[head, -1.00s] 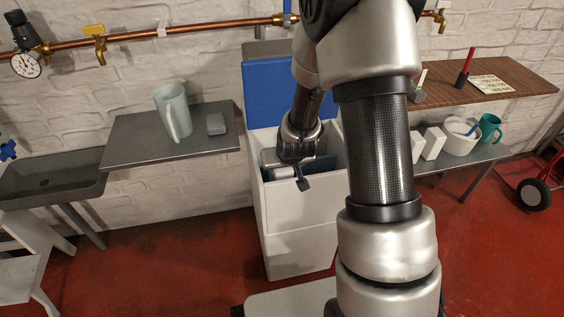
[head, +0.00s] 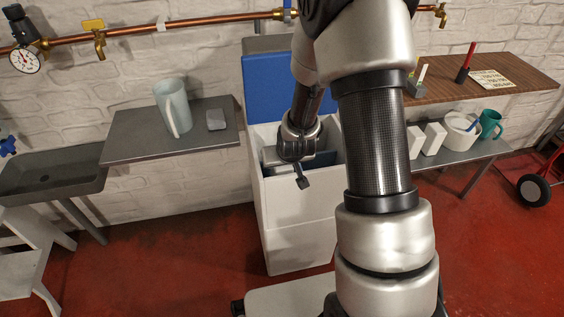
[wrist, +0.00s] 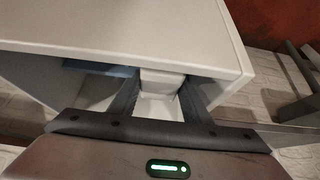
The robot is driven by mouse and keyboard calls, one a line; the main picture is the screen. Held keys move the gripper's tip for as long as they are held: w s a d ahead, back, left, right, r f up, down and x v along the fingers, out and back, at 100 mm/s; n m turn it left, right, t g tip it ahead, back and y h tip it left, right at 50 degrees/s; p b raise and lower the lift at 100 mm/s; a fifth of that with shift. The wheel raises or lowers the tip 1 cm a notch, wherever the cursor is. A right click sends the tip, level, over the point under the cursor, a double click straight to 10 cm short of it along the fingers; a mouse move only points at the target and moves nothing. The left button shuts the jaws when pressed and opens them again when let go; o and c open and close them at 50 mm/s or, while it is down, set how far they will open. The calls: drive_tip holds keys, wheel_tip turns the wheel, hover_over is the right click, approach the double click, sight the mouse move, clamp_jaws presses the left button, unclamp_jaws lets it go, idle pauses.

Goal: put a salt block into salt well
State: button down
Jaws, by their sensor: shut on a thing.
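A white cabinet (head: 297,218) with its blue lid (head: 268,90) raised stands in front of me; its open top shows the salt well area. In the wrist view, my gripper (wrist: 160,84) is shut on a white salt block (wrist: 162,80), which sits between the two dark fingers at the cabinet's rim (wrist: 140,35). Whether the block touches the well cannot be told. Two more white blocks (head: 434,138) stand on the low shelf at right.
A grey shelf (head: 140,152) at left holds a pale jug (head: 173,107) and a grey object (head: 216,120). At right are a white tub (head: 460,132), a teal mug (head: 490,124) and a wooden shelf (head: 515,83). Red floor in front is clear.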

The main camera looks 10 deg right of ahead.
drive_tip(key=shift+w+f, duration=0.1)
drive_tip(key=shift+f, duration=2.05)
idle(1.4)
drive_tip(key=c, duration=1)
unclamp_jaws()
drive_tip(key=shift+o, duration=0.5)
drive_tip(key=shift+s+f, duration=0.15)
drive_tip(key=shift+s, duration=0.05)
drive_tip(key=p+v, duration=0.5)
drive_tip(key=v, duration=1.2)
drive_tip(key=shift+r, duration=0.3)
